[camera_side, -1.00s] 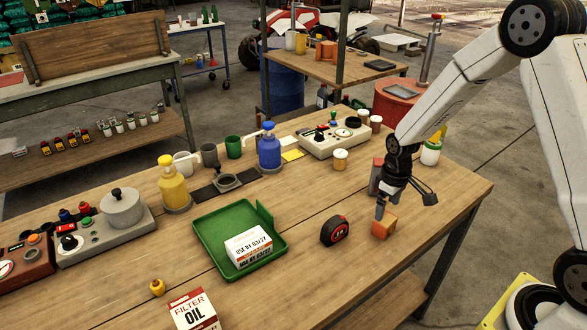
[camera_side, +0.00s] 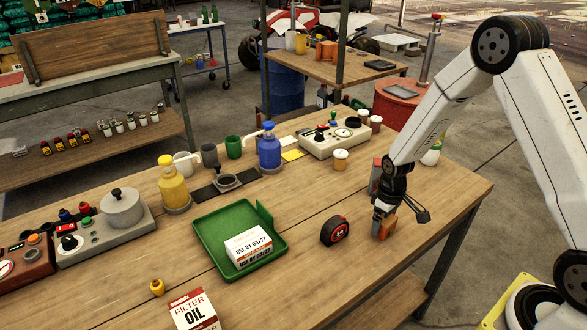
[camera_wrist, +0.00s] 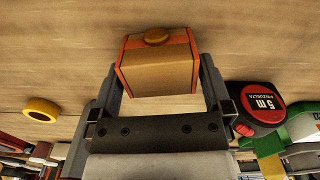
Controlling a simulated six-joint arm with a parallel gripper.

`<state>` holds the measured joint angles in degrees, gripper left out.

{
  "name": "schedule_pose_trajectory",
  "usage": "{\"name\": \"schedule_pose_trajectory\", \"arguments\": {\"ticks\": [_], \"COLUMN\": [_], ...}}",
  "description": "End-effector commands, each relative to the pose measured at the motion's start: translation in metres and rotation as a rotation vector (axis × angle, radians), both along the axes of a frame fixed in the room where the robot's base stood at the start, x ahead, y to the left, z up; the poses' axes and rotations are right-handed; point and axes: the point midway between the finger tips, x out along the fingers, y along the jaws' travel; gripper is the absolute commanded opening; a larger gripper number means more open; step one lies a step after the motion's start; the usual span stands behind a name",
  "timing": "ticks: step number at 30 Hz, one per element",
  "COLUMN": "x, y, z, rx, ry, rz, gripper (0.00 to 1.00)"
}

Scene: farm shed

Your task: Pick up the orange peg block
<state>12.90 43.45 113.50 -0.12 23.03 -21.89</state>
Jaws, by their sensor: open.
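The orange peg block (camera_side: 390,227) stands on the wooden table near its right end, partly hidden by my gripper in the side view. In the wrist view the block (camera_wrist: 157,68) shows a tan face, orange edges and a round orange peg. My gripper (camera_side: 383,232) is down at the block. In the wrist view its two fingers (camera_wrist: 160,80) are open, one on each side of the block. The left finger looks very close to the block; I cannot tell whether either finger touches it.
A black and red tape measure (camera_side: 335,230) lies just left of the block; it also shows in the wrist view (camera_wrist: 257,105). A green tray (camera_side: 207,238) with a white box (camera_side: 248,246) is farther left. A reddish block (camera_side: 376,168) stands behind my gripper. The table front right is clear.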

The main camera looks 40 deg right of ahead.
Motion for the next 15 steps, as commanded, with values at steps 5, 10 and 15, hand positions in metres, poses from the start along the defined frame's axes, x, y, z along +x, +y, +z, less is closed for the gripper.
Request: {"name": "schedule_pose_trajectory", "arguments": {"ticks": [5,10,15], "x": [0.0002,0.0001,0.0], "y": [-0.0001,0.0,0.0], "z": [-0.0005,-0.0004,-0.0003], "rx": [0.0,0.0,0.0], "ry": [-0.001,0.0,0.0], "rz": [0.0,0.0,0.0], "gripper": [1.0,1.0,0.97]}}
